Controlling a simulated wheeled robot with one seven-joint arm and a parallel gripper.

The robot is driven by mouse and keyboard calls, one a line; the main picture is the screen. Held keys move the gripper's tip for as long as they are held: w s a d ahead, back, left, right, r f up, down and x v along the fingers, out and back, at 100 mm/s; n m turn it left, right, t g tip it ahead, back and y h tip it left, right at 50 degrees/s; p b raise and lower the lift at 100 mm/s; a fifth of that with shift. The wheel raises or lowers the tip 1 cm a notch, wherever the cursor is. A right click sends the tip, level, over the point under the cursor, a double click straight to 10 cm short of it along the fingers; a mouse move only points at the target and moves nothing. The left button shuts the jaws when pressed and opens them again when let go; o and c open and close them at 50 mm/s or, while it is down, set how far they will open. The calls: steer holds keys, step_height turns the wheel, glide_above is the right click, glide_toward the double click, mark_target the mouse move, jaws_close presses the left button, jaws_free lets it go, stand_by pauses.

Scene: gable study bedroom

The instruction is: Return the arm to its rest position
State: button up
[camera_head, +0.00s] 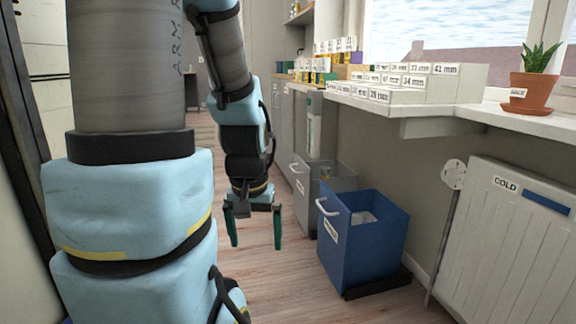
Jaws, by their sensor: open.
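My arm fills the left half of the head view, with grey links and light blue joint covers. It bends over at the top and its far end hangs down. My gripper (254,242) points downward above the wooden floor. Its two dark green fingers are spread apart with nothing between them. It is left of the blue bin and apart from it.
A blue open drawer-like bin (372,256) stands at centre right, with pale contents. Grey cabinets (285,120) stand behind it. A windowsill holds labelled white boxes (455,83) and a potted plant (530,88). A radiator (512,240) is at right. Floor (285,285) is clear below my gripper.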

step_height(320, 180, up, 32)
steer(key=p, duration=2.9)
steer(key=shift+f, duration=0.2)
